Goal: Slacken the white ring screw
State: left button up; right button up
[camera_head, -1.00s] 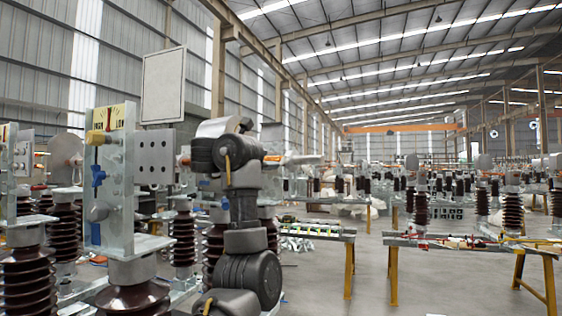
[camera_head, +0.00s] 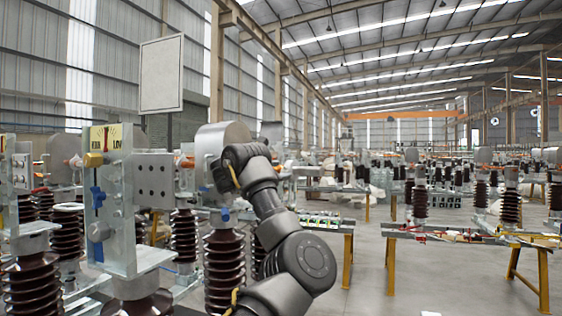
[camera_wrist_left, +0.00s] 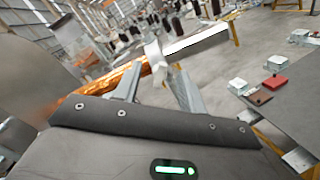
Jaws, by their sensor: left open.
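The white ring screw (camera_wrist_left: 154,60) shows in the left wrist view as a pale collar between an orange-copper rod (camera_wrist_left: 115,82) and a bright white bar (camera_wrist_left: 196,41). My left gripper (camera_wrist_left: 159,72) is open, with its two grey fingers reaching toward the collar, one on each side. I cannot tell whether either finger touches it. In the head view my left arm rises from the bottom, and its dark wrist hides the fingers and most of the ring screw. My right gripper is in neither view.
A metal upright with a yellow dial plate (camera_head: 106,138) and blue lever stands left of my wrist. Brown ribbed insulators (camera_head: 224,268) stand close below. A table with yellow legs (camera_head: 391,262) is at the right, with open floor around it. A red block (camera_wrist_left: 275,82) lies at the wrist view's right.

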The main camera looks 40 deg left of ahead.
pick_arm(q)
jog(key=shift+w+p, duration=0.3)
jog(key=shift+w, duration=0.4)
grip_shut()
